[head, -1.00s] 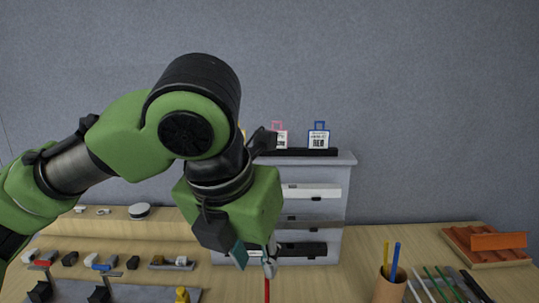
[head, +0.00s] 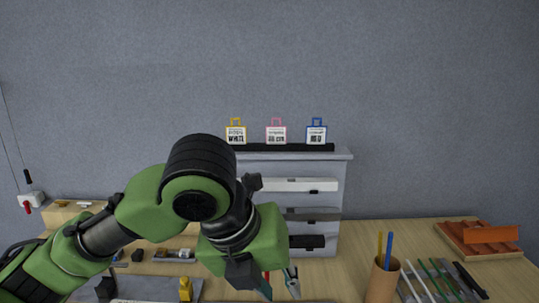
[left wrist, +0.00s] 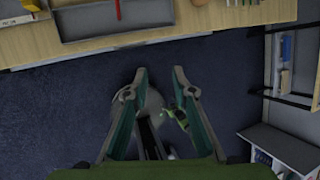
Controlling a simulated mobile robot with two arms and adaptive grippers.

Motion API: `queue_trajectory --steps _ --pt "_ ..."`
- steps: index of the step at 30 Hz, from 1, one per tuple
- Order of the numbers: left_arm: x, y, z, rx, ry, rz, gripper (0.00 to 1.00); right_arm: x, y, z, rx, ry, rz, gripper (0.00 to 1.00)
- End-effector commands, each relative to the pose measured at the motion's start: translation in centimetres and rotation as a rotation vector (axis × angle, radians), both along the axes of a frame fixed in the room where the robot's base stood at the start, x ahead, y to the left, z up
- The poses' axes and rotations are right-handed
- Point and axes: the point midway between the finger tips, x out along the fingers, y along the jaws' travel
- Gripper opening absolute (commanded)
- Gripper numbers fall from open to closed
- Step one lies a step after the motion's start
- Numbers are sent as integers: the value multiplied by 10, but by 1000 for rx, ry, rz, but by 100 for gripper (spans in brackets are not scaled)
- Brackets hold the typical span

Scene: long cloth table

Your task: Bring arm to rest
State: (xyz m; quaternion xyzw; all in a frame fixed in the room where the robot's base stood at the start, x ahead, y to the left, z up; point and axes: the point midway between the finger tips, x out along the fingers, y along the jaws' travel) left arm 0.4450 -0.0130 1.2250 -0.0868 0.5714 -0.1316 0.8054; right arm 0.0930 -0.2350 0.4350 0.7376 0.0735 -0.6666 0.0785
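My left arm (head: 145,210), green and black, comes in from the left of the head view and bends down over the table. Its gripper (head: 279,284) points downward near the bottom edge of the picture. In the left wrist view the two teal-lined fingers (left wrist: 160,75) stand apart with nothing between them, over dark floor in front of the table edge. My right gripper shows in neither view.
A grey drawer cabinet (head: 327,197) carries yellow, pink and blue tags. A pencil cup (head: 381,282), several sticks and a reddish-brown slatted piece (head: 468,238) lie right. The left wrist view shows a grey tray (left wrist: 135,18) above and a shelf (left wrist: 290,145) right.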

Motion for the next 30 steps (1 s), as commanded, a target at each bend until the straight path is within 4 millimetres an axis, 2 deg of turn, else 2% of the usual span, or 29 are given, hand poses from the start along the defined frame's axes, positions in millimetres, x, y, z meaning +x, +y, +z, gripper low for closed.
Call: queue_trajectory --steps 1,9,16,23,26,30 --pt "-1 -5 -12 -42 32 39 24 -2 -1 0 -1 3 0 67" --pt "1 -25 -72 -342 228 403 24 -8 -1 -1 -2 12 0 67" --pt "1 -21 -125 -571 428 803 24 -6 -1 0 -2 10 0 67" --pt "-6 8 -186 -747 610 1272 24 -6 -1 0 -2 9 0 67" --pt "-15 29 -216 -805 672 1496 24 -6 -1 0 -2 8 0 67" --pt "-35 66 -259 -864 724 1824 24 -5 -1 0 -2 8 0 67"
